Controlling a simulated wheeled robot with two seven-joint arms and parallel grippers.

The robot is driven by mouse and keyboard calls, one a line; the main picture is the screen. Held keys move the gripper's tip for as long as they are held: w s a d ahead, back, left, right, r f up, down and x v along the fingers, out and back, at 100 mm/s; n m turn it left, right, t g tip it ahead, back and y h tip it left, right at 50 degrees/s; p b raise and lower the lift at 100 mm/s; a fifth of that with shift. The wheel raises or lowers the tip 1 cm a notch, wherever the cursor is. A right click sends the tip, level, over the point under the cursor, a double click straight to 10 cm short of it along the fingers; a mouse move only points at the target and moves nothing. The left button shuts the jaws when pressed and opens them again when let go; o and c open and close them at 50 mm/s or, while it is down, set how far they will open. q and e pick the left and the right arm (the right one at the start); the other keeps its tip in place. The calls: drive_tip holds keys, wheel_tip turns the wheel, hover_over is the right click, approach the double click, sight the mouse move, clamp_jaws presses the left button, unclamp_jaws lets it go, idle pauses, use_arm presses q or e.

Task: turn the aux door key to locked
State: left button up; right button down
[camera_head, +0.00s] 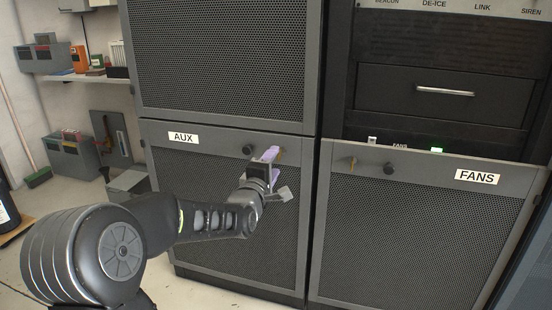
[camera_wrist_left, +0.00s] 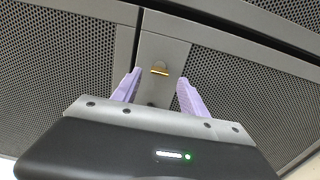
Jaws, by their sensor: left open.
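The aux door (camera_head: 225,215) is a grey perforated panel with an AUX label (camera_head: 183,138), and it looks closed. Its small brass key (camera_head: 282,154) is near the top right corner, partly hidden behind my left gripper (camera_head: 274,163) in the head view. In the left wrist view the key (camera_wrist_left: 160,70) shows as a short gold bar lying roughly crosswise on the grey door frame. My left gripper (camera_wrist_left: 160,78) is open, its purple fingers on either side of the key in the picture. I see no contact with it. My right gripper is not in view.
A dark round knob (camera_head: 248,149) is on the aux door left of the key. The FANS door (camera_head: 410,235) on the right has its own key (camera_head: 352,162) and knob (camera_head: 389,168). A shelf (camera_head: 88,77) with boxes stands at the left.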

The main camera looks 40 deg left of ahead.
use_arm(q)
drive_tip(key=v, duration=0.4)
drive_tip(key=shift+s+d+p, duration=0.15)
drive_tip(key=shift+s+p, duration=0.1)
drive_tip(key=shift+p, duration=0.05)
